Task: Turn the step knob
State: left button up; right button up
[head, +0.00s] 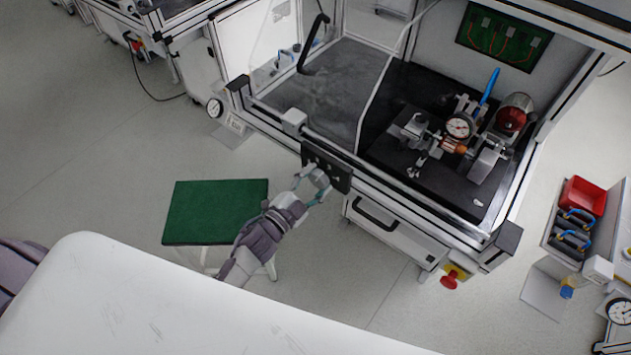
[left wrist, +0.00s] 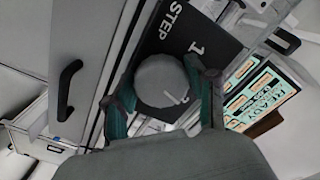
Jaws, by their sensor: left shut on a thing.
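In the head view the knob (head: 319,179) is small, in front of the black panel (head: 327,165) on the test bench's front rail. My left gripper (head: 313,187) is shut on the knob, and its fingers (left wrist: 165,95) lie on both sides of it in the left wrist view. Part of the panel's lettering is hidden behind the knob and gripper. My right gripper is not in view.
The test bench (head: 450,222) has a glass front and holds a fixture with a dial gauge (head: 459,127). A red emergency button (head: 449,280) is low on its front. A green-topped stool (head: 214,212) stands left of my arm. A lit screen (left wrist: 262,92) shows right of the knob.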

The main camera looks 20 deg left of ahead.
pick_arm(q)
jog(key=shift+m, duration=0.6)
jog(key=o, duration=1.2)
jog(key=shift+c, duration=0.2)
jog(key=shift+s, duration=0.1)
jog(key=v, duration=1.2)
